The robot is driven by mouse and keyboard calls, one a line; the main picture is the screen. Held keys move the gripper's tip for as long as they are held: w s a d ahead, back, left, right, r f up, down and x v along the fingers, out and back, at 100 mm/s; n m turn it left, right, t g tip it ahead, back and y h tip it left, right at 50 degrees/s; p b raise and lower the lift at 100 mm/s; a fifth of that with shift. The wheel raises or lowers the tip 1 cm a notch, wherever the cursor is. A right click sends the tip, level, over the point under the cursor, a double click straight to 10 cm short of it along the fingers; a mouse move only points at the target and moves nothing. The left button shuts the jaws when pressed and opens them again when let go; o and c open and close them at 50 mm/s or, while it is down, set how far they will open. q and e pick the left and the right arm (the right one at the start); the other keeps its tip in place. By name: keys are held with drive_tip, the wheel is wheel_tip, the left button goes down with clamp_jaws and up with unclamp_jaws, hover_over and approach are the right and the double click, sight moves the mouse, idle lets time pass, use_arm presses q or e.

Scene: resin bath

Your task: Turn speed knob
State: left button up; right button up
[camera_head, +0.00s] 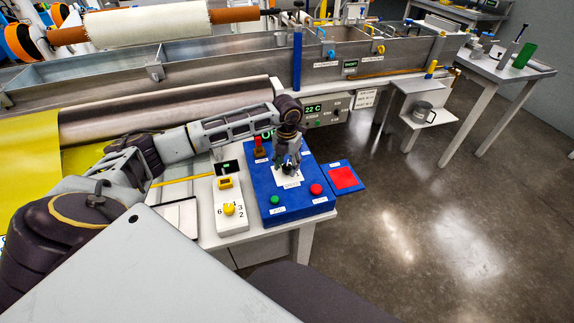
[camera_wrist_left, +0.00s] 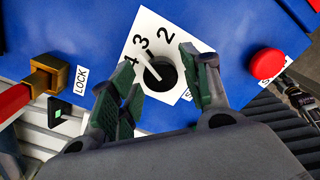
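The speed knob (camera_wrist_left: 162,74) is black with a white pointer. It sits on a white plate (camera_wrist_left: 150,28) on the blue control box (camera_head: 268,214). The numbers 2, 3 and 4 show around it; the pointer lies towards the 3 and 4 side. My left gripper (camera_head: 288,168) is over the plate, pointing down. In the left wrist view its fingers (camera_wrist_left: 157,66) are apart, one on each side of the knob. I cannot tell whether they touch it. In the head view the gripper mostly hides the knob. My right gripper is not in view.
A red button (camera_head: 316,189) and a green button (camera_head: 275,199) are at the box's near side. A red-handled brass lock (camera_wrist_left: 48,75) stands at its far left. A white box with a yellow knob (camera_head: 229,209) is to the left. A red pad (camera_head: 343,178) lies to the right.

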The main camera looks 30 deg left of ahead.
sight(287, 166)
use_arm(q)
wheel_tip(287, 166, up, 12)
idle(1.1)
drive_tip(key=shift+f, duration=0.1)
idle(0.5)
